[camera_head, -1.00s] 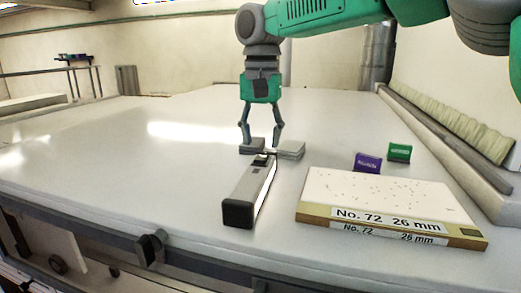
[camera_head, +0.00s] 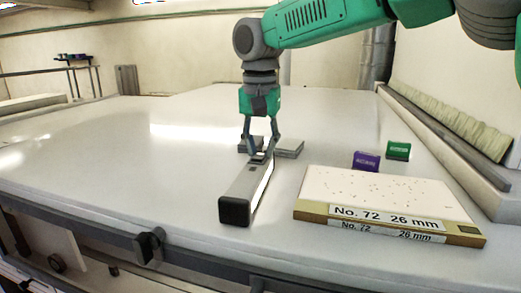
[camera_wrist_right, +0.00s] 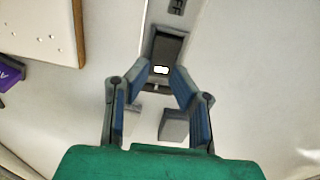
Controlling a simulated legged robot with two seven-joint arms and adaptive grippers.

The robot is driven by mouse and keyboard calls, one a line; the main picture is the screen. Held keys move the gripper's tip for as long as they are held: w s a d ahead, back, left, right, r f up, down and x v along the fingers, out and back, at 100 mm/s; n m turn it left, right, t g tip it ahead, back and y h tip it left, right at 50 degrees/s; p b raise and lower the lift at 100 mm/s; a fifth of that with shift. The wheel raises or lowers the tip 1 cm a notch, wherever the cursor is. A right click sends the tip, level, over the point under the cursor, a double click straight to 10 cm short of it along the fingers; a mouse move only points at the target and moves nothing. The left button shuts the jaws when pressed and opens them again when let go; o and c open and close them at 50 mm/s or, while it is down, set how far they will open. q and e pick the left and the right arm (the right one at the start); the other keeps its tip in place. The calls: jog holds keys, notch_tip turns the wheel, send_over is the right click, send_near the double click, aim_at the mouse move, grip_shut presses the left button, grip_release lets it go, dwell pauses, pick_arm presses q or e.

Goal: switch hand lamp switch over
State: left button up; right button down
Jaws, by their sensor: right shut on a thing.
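The hand lamp (camera_head: 240,187) is a long grey bar with a black near end, lying on the white table with a bright strip along its right side. My right gripper (camera_head: 261,152) points down at the lamp's far end. In the right wrist view its blue-padded fingers (camera_wrist_right: 157,82) are closed in around the dark switch part (camera_wrist_right: 167,48), which has a small bright spot; the fingertips hide their exact contact. A partly cut-off label, "FF", shows on the lamp above it. My left gripper is not in view.
A pale board (camera_head: 378,193) labelled "No. 72 26 mm" lies to the right. Behind it stand a purple box (camera_head: 366,161) and a green box (camera_head: 398,150). The table's left side is clear.

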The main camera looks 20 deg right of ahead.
jog(key=shift+s+a+t+h+b, duration=0.1)
jog(key=shift+s+t+h+b, duration=0.25)
jog(key=shift+t+b, duration=0.55)
jog(key=shift+b, duration=0.05)
jog(key=shift+a+r+h, duration=0.1)
jog(key=shift+r+h, duration=0.1)
jog(key=shift+h, duration=0.05)
jog(key=shift+w, duration=0.1)
jog(key=c, duration=1.4)
grip_release()
